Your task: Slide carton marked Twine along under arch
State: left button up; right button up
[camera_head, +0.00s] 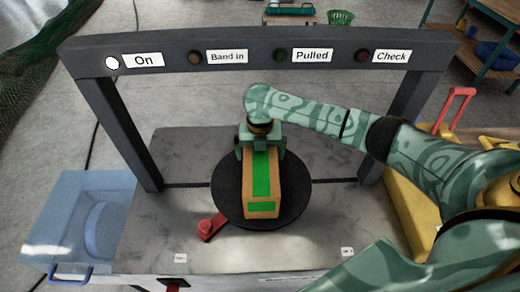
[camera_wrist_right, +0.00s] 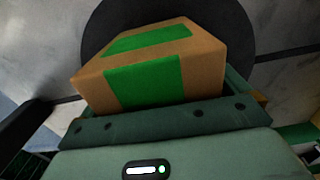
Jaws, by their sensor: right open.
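An orange-brown carton (camera_head: 263,185) with a green band lies on a round black plate (camera_head: 228,197), in the opening of the dark grey arch (camera_head: 250,45). No Twine mark is readable on it. The carton (camera_wrist_right: 160,65) also shows large in the right wrist view. My right gripper (camera_head: 262,148) reaches down at the carton's far end, open. In the right wrist view the carton's near end is close against the gripper's body; the fingertips are hidden and contact cannot be told. My left gripper is not in view.
The arch carries lamps labelled On, Band in, Pulled and Check; the On lamp (camera_head: 112,63) glows white. A red lever (camera_head: 211,226) sits by the plate's front left. A clear blue bin (camera_head: 78,222) stands left. The metal table (camera_head: 165,225) is otherwise mostly clear.

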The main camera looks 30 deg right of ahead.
jog(key=c, duration=1.3)
jog(key=shift+w+d+b, duration=0.35)
jog(key=shift+w, duration=0.25)
jog(key=shift+w+d+b, duration=0.3)
jog(key=shift+w+b, duration=0.05)
jog(key=shift+w, duration=0.3)
jog(key=shift+w+d+b, duration=0.35)
jog(key=shift+w, duration=0.25)
jog(key=shift+w+d+b, duration=0.35)
jog(key=shift+w+b, duration=0.1)
jog(key=shift+w, duration=0.2)
jog(key=shift+w+d+b, duration=0.3)
jog(key=shift+w+b, duration=0.1)
jog(key=shift+w, duration=0.25)
jog(key=shift+r, duration=0.1)
jog(key=o, duration=1.3)
notch_tip(320, 180, up, 7)
jog(key=p, duration=0.3)
jog(key=shift+r, duration=0.2)
